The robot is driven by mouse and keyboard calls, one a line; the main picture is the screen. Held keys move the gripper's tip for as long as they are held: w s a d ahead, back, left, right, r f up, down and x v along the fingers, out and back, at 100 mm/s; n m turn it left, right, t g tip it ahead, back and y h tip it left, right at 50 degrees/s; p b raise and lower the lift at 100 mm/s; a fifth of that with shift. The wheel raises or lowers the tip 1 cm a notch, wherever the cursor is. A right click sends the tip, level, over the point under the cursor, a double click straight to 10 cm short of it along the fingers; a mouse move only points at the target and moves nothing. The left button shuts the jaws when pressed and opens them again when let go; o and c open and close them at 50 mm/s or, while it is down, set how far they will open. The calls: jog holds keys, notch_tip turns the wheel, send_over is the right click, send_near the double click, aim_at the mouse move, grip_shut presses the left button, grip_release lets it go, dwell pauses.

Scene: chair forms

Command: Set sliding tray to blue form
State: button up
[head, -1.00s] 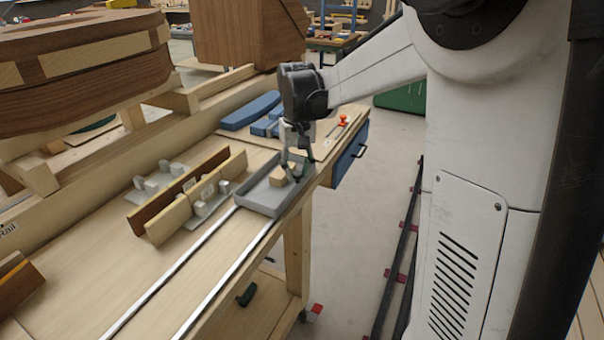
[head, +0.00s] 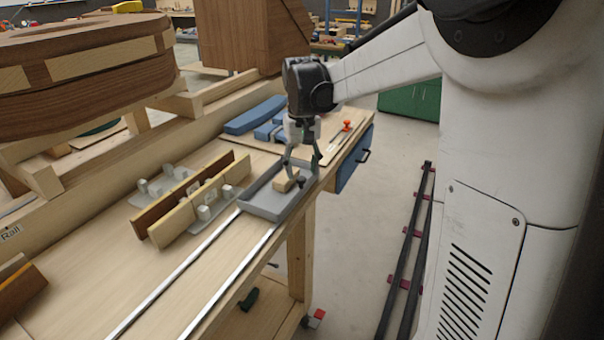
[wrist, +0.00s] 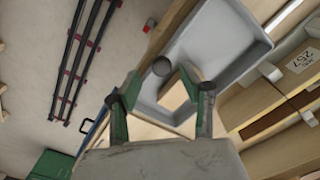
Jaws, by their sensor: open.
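The grey sliding tray (head: 262,211) sits on two metal rails on the bench, with a small wooden block (head: 284,182) inside. The blue form (head: 254,115), made of several blue pieces, lies on a board behind the tray. My gripper (head: 302,166) is open and points down over the tray's far end, by the block. In the wrist view, my gripper's green-sided fingers (wrist: 158,88) are spread with the block (wrist: 174,96) and a grey round knob (wrist: 162,66) between or just beyond them. I cannot tell whether they touch. The tray (wrist: 225,35) also shows there.
A wooden form with grey clamps (head: 190,205) stands left of the tray. The rails (head: 190,270) run bare toward the near end. A red knob (head: 347,125) and a blue drawer (head: 354,160) are at the far right bench edge. A large wooden chair form (head: 80,70) stands behind.

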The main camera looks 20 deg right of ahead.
notch_tip(320, 180, up, 10)
dwell(0.4)
dwell(0.3)
jog(key=s+a+f+t, duration=0.2)
jog(key=s+a, duration=0.1)
jog(key=s, duration=0.5)
jog(key=s+a+f+n+t, duration=0.1)
jog(key=s+a+f+t, duration=0.1)
jog(key=s, duration=0.6)
jog(key=s+a+f+t, duration=0.3)
jog(key=s+a+f, duration=0.1)
jog(key=s, duration=0.4)
jog(key=shift+s+a+f+n, duration=0.2)
jog(key=shift+a+n, duration=0.1)
jog(key=shift+a, duration=0.15)
dwell(0.7)
